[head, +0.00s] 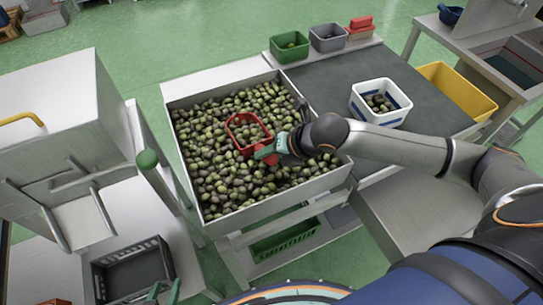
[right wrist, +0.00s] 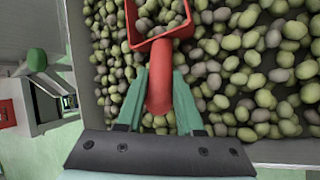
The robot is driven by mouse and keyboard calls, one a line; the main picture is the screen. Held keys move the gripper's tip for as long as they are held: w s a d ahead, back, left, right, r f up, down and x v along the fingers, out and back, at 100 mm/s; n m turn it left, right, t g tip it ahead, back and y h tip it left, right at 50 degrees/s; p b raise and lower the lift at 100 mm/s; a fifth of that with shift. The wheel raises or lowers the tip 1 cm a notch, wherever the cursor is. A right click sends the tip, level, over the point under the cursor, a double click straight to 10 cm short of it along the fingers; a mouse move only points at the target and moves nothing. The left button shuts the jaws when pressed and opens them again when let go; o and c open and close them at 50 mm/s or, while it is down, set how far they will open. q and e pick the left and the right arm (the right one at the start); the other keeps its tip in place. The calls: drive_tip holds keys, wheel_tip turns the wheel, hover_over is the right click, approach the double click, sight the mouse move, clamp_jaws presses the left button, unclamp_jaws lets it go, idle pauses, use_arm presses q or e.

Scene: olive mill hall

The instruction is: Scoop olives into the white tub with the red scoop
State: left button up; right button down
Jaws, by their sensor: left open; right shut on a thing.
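The red scoop (head: 231,123) lies low on the olives in the metal bin (head: 285,205), its bowl among them with olives showing inside the rim. My right gripper (head: 268,153) is shut on its handle, which also shows between the green fingers in the right wrist view (right wrist: 159,88). Whether the olives inside are resting in the scoop is hard to tell. The white tub (head: 399,115) with a blue band stands on the dark counter to the right and holds some olives. My left gripper (head: 166,291) is open, partly visible at the bottom edge, away from the bin.
A green tub (head: 289,55) with olives, a grey tub (head: 327,46) and red items (head: 361,25) stand behind the counter. A yellow crate (head: 457,97) is right of the white tub. A black crate (head: 130,276) sits lower left. The dark counter between bin and tub is clear.

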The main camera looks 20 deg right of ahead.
sight(260, 145)
drive_tip(key=shift+w+a+r, duration=0.1)
drive_tip(key=shift+w+a, duration=0.05)
drive_tip(key=shift+w, duration=1.1)
drive_tip(key=shift+w+a+r, duration=0.1)
drive_tip(key=shift+w, duration=1.1)
drive_tip(key=shift+r+p, duration=2)
drive_tip(key=shift+p, duration=0.7)
drive_tip(key=shift+s+r+p, duration=0.15)
drive_tip(key=shift+r+p, duration=0.4)
drive_tip(key=shift+p, duration=0.05)
drive_tip(key=shift+s+r+p, duration=0.15)
drive_tip(key=shift+r+p, duration=0.4)
wheel_tip(260, 145, up, 6)
drive_tip(key=s, duration=0.1)
drive_tip(key=shift+s+r, duration=0.15)
drive_tip(key=shift+s, duration=0.05)
drive_tip(key=shift+d+r, duration=0.1)
drive_tip(key=shift+r, duration=0.05)
